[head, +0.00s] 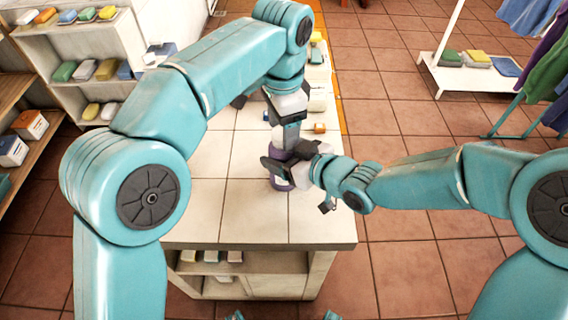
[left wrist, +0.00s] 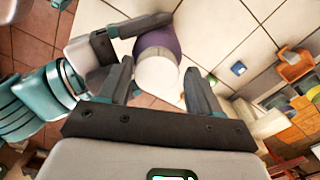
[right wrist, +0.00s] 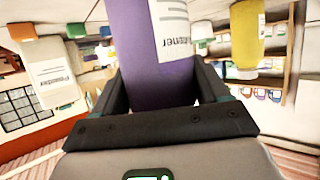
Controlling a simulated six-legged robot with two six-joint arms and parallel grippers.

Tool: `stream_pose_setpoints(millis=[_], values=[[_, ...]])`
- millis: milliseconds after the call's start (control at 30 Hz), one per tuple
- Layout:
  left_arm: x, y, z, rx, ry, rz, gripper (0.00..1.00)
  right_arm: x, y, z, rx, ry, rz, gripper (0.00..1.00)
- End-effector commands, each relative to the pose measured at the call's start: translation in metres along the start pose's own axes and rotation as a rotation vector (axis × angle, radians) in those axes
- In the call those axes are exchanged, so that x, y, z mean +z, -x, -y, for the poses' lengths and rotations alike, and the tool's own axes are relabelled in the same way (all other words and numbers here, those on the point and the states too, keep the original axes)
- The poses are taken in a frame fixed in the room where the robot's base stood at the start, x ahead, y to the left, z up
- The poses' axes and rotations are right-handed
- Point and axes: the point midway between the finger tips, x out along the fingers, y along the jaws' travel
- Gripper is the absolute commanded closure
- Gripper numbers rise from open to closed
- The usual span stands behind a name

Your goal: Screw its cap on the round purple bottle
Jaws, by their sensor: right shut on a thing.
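The purple bottle (right wrist: 152,62) with a white label stands upright on the tiled counter. It also shows in the head view (head: 279,184), partly hidden by my grippers. My right gripper (head: 290,168) comes in from the right and is shut on the bottle's body. In the left wrist view the purple bottle (left wrist: 158,37) has a white round top (left wrist: 157,76), which looks like its cap; whether it is seated cannot be told. My left gripper (left wrist: 158,70) points down over the bottle, its open fingers on either side of the white top, with small gaps.
A small blue item (left wrist: 238,68) and an orange one (head: 319,127) lie on the counter (head: 225,205). The counter's near part is clear.

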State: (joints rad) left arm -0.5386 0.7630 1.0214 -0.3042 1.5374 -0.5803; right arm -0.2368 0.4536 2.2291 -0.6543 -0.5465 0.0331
Motion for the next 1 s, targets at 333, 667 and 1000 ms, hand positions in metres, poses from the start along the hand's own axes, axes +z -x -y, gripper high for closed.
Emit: stream_pose_setpoints(millis=[333, 667, 1000], values=[[-0.002, -0.001, -0.007, 0.015, -0.009, 0.005, 0.22, 0.001, -0.001, -0.001, 0.002, -0.005, 0.003, 1.0], [-0.003, 0.036, -0.005, 0.007, -0.008, -0.004, 0.22, 0.002, -0.001, 0.0, 0.001, -0.006, 0.006, 1.0], [-0.001, 0.071, -0.002, 0.002, -0.003, 0.0, 0.22, 0.002, -0.001, 0.0, 0.0, -0.004, 0.005, 1.0]])
